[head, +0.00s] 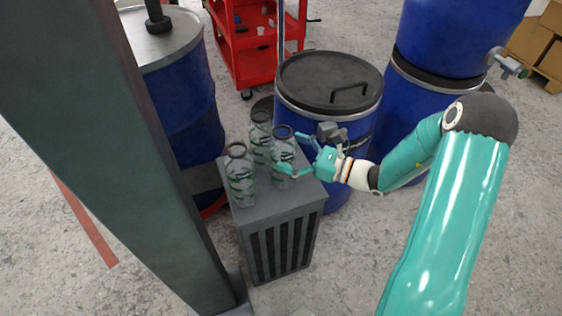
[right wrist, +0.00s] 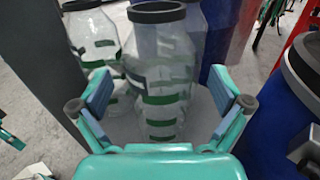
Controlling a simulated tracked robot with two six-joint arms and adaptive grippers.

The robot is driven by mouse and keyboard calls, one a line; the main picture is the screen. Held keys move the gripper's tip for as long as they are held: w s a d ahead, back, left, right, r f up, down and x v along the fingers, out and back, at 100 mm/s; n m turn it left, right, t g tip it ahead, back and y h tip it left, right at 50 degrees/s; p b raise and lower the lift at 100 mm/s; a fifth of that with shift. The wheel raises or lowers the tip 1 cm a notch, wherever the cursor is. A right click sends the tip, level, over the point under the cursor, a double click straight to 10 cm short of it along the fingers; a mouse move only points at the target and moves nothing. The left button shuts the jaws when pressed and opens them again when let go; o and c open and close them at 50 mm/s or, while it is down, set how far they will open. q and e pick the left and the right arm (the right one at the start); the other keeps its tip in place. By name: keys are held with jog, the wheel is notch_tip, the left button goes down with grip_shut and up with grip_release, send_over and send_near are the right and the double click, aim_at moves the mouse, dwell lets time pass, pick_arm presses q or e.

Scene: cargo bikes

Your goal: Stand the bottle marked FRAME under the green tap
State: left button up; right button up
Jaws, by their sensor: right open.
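Three clear bottles with dark caps and green bands stand upright on a grey slatted box: a left one (head: 240,175), a back one (head: 261,140) and a right one (head: 283,150). I cannot read a FRAME mark on any of them. My right gripper (head: 291,153) is open, its fingers on either side of the right bottle. In the right wrist view the open gripper (right wrist: 160,82) has this bottle (right wrist: 160,60) between or just beyond its fingertips, with gaps at both sides. A greenish tap (head: 508,64) sticks out of the upper blue barrel at right.
The grey box (head: 273,215) stands between a dark post (head: 125,150) and a lidded blue drum (head: 330,95). Another blue drum (head: 185,95) is behind left. A red trolley (head: 245,50) stands at the back. Floor is clear in front.

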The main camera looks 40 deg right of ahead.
jog(key=shift+x, duration=1.2)
jog(key=c, duration=1.4)
jog(key=shift+o, duration=0.2)
jog(key=shift+r, duration=0.1)
